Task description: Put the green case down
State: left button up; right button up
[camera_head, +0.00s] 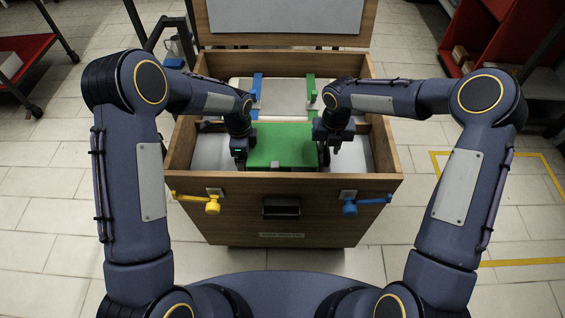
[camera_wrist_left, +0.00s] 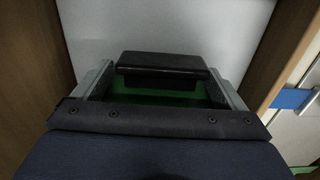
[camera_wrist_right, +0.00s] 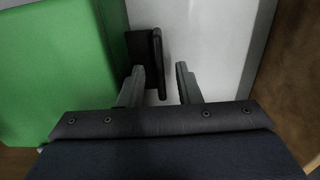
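The green case (camera_head: 283,147) is in the front part of the wooden box, between my two grippers. Whether its underside touches the floor is hidden. My left gripper (camera_head: 240,150) is at the case's left side. In the left wrist view, its fingers (camera_wrist_left: 160,75) are wide apart, with a black handle (camera_wrist_left: 160,64) between them and green below it. My right gripper (camera_head: 325,148) is at the case's right side. In the right wrist view, its fingers (camera_wrist_right: 161,78) are apart.
The wooden box (camera_head: 235,222) has walls close around both grippers and a raised lid (camera_head: 285,16) behind. A yellow latch (camera_head: 212,204) and a blue latch (camera_head: 350,207) are on its front. Blue (camera_head: 256,90) and green (camera_head: 310,92) bars lie further back.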

pick_arm(q)
notch_tip(320, 180, up, 12)
pick_arm(e)
notch_tip(320, 180, up, 12)
dwell(0.9)
pick_arm(q)
jog(key=shift+r+p, duration=0.2)
jog(key=shift+p, duration=0.15)
pick_arm(e)
jog(key=shift+r, duration=0.3)
